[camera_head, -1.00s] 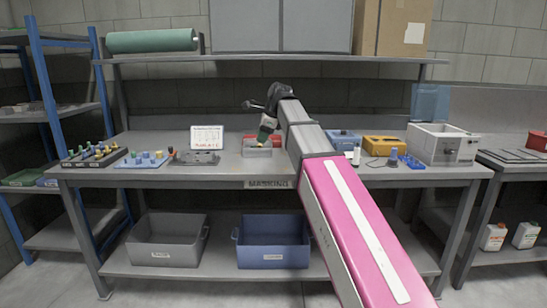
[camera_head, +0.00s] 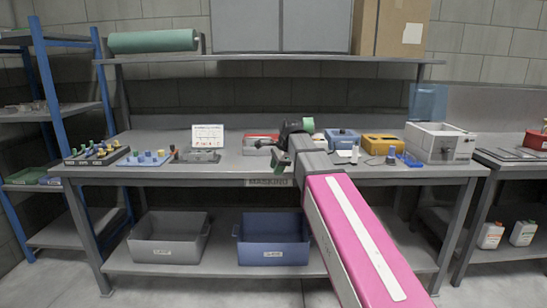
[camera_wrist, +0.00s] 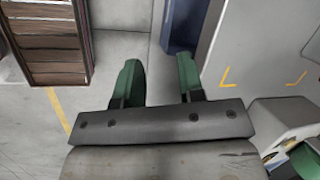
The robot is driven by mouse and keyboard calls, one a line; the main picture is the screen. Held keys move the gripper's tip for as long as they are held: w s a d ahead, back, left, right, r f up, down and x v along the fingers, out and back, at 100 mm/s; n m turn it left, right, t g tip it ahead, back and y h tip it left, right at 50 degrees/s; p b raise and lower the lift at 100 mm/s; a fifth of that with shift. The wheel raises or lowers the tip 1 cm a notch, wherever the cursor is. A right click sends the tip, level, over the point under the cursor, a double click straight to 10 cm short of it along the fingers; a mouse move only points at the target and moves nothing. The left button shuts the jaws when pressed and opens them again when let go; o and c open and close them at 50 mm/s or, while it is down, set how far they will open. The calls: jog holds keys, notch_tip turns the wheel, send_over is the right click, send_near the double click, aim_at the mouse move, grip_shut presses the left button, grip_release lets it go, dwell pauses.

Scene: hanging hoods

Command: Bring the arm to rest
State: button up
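My gripper (camera_head: 278,168) hangs at the end of my arm in front of the workbench (camera_head: 225,172), near its front edge. It is seen small and partly dark in the head view. In the wrist view its two green fingers (camera_wrist: 158,64) stand apart with bare grey floor between them. It is open and holds nothing. My pink and grey arm reaches up from the lower right of the head view and hides part of the bench front.
A grey bin (camera_head: 168,238) and a blue bin (camera_head: 273,241) stand on the lower shelf.

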jog(key=s+d+f+n+h, duration=0.1)
jog(key=s+d+f+n, duration=0.3)
jog(key=f, duration=0.7)
jog(key=s+d+f+n+g+h, duration=0.1)
jog(key=s+d+f+n, duration=0.4)
jog(key=s+d+f, duration=0.2)
jog(key=s+d+f+n+h, duration=0.1)
jog(key=s+d+f+n, duration=0.3)
jog(key=f, duration=1)
jog(key=s+d, duration=0.2)
jog(key=s, duration=0.2)
jog(key=shift+s+d+f+n+g, duration=0.2)
jog(key=shift+s+f+n+g, duration=0.1)
jog(key=shift+s+f+g, duration=0.1)
